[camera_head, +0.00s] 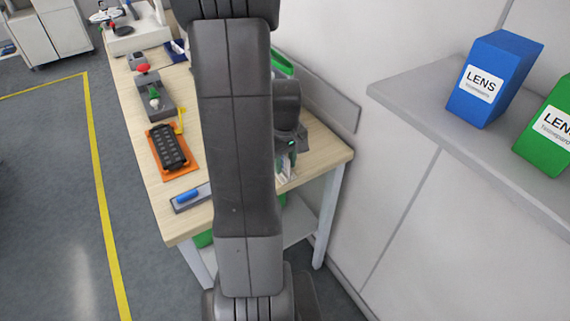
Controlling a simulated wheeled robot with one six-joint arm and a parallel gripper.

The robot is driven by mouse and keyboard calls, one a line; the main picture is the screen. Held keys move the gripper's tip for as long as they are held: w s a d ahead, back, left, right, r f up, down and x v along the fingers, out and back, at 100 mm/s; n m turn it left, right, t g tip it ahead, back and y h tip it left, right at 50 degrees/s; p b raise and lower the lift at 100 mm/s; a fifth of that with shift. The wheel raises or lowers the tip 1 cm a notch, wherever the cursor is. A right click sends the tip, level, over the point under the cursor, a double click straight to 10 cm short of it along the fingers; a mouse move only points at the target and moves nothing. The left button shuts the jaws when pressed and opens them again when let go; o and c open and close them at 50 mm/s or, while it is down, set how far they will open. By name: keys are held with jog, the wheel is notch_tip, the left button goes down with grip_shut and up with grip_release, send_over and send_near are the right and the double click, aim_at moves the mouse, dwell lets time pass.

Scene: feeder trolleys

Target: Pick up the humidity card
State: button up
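I cannot make out a humidity card for certain. My gripper (286,168) hangs over the right side of the wooden bench, partly hidden behind my own arm. Small pale and greenish shapes show around its fingertips, too small to name. I cannot tell whether the fingers are open or shut, or whether they hold anything. My upper arm covers the middle of the bench top.
The wooden bench (180,225) bears a black ribbed part on an orange mat (187,172), a blue cylinder in a grey tray (180,207) and a red-button device (144,70). At right, a shelf (420,103) holds blue (490,112) and green (530,152) LENS boxes.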

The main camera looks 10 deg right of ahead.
grip_shut()
jog(key=shift+r, duration=0.1)
